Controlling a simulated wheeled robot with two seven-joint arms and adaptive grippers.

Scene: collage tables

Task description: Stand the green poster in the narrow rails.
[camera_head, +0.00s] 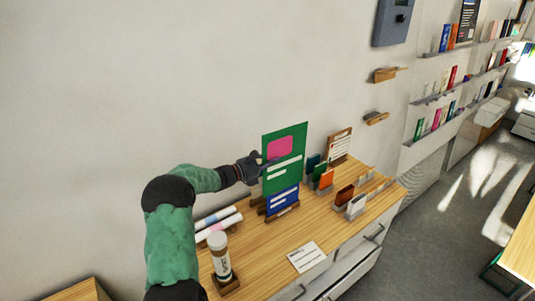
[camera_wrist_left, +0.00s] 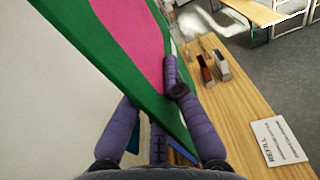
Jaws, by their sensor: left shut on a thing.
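The green poster (camera_head: 284,159), with a pink block and white strips, is upright above the wooden table (camera_head: 320,225). My left gripper (camera_head: 262,166) is shut on its left edge. In the left wrist view the poster (camera_wrist_left: 100,32) slants between the fingers (camera_wrist_left: 172,92). A blue poster (camera_head: 283,201) stands in front of its lower part in a wooden rail holder (camera_head: 284,212). Dark wood (camera_head: 259,203) shows behind it to the left. The poster's bottom edge is hidden by the blue poster, so I cannot tell whether it touches any rails. My right gripper is not in view.
A capped jar (camera_head: 219,256) and white rolls (camera_head: 217,222) are at the table's left. Small card holders (camera_head: 355,206) and a wooden board (camera_head: 339,145) stand right. A REFILL card (camera_head: 307,257) lies flat in front. The wall (camera_head: 200,90) is close behind.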

